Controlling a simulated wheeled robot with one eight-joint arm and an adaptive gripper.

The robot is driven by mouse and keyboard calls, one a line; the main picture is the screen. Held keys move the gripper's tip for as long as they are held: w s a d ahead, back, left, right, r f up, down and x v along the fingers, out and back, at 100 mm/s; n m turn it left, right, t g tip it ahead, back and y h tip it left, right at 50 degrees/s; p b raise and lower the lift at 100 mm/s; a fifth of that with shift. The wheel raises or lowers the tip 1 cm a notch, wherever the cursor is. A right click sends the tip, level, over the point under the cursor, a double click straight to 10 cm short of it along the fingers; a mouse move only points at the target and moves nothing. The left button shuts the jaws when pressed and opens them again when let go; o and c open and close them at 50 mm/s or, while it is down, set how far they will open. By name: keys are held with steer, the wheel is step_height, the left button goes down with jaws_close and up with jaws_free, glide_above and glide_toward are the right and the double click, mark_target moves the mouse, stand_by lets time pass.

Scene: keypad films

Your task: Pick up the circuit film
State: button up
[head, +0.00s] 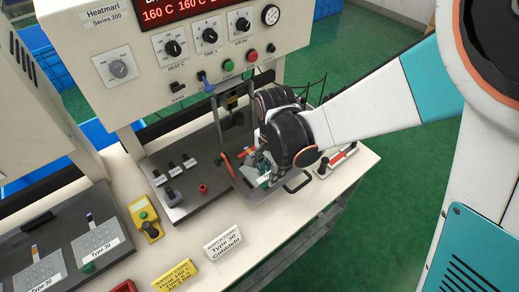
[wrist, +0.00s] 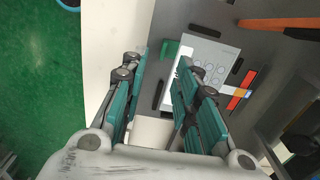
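The circuit film (wrist: 212,56) is a pale grey sheet with rows of round key marks and a coloured tail. In the wrist view it lies on a dark grey plate (wrist: 236,38), partly hidden behind the right finger. My gripper (wrist: 158,64) is open, its two teal-lined fingers apart with nothing clearly held between them. The right finger overlaps the film's left edge in the picture; I cannot tell whether it touches. In the head view my gripper (head: 266,170) is low over the right end of the press bench, and my arm hides most of the film's area.
A green block (wrist: 170,48) stands beside the film's upper left, with black bars near its edges. An orange handle (wrist: 280,22) lies at the upper right. The heat press (head: 200,45) rises behind. Type 30 trays (head: 97,240) and a yellow button box (head: 148,222) stand left.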

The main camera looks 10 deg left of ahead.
step_height(320, 180, down, 5)
steer(key=b, duration=0.3)
steer(key=shift+w+f, duration=0.15)
steer(key=shift+f, duration=0.05)
jaws_close()
